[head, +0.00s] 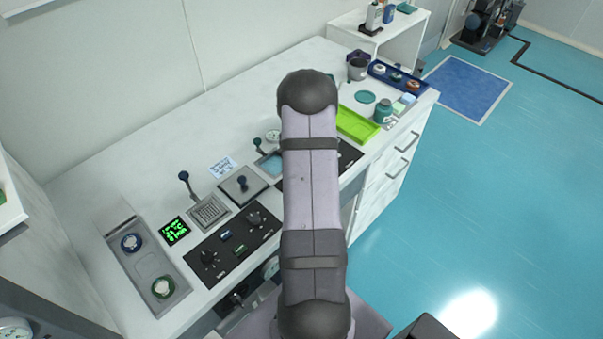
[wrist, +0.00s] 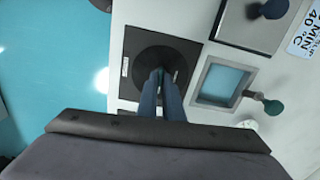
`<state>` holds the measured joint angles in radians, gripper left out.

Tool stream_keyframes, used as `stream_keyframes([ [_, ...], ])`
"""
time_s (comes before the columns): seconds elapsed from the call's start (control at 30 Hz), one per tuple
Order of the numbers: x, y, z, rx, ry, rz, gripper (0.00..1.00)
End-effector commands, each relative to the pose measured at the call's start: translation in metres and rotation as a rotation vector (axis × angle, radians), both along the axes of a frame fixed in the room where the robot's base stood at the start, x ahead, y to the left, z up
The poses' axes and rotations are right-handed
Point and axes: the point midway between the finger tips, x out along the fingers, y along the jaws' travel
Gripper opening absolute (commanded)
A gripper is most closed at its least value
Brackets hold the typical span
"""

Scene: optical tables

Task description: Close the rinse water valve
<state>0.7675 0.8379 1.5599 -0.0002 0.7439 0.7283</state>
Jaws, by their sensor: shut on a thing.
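In the wrist view, my gripper (wrist: 161,76) points down at a black panel (wrist: 134,42) with a dark round dial (wrist: 152,62). Its two fingers are close together at the middle of the dial, shut on a small dark knob or handle that they mostly hide. Pale label marks show on the panel beside the dial, too small to read. In the head view my arm hides the gripper and most of this panel. I cannot make out lettering that names the rinse water valve.
A square basin of blue water (wrist: 222,82) lies right of the panel, with a green-knobbed lever (wrist: 272,106) beside it. A blue-knobbed lid (head: 243,185) and a two-knob black panel (head: 233,244) stand nearby. A green tray (head: 356,125) lies beyond my arm.

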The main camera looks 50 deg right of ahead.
Motion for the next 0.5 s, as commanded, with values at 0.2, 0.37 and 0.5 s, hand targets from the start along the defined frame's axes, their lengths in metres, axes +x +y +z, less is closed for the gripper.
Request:
stream_keyframes([
  [0.2, 0.0004, -0.0006, -0.0002, -0.001, -0.001, 0.141, 0.00],
  [0.37, 0.0003, -0.0005, -0.0004, -0.001, -0.001, 0.285, 0.00],
  [0.5, 0.0004, -0.0005, -0.0002, -0.001, -0.001, 0.417, 0.00],
])
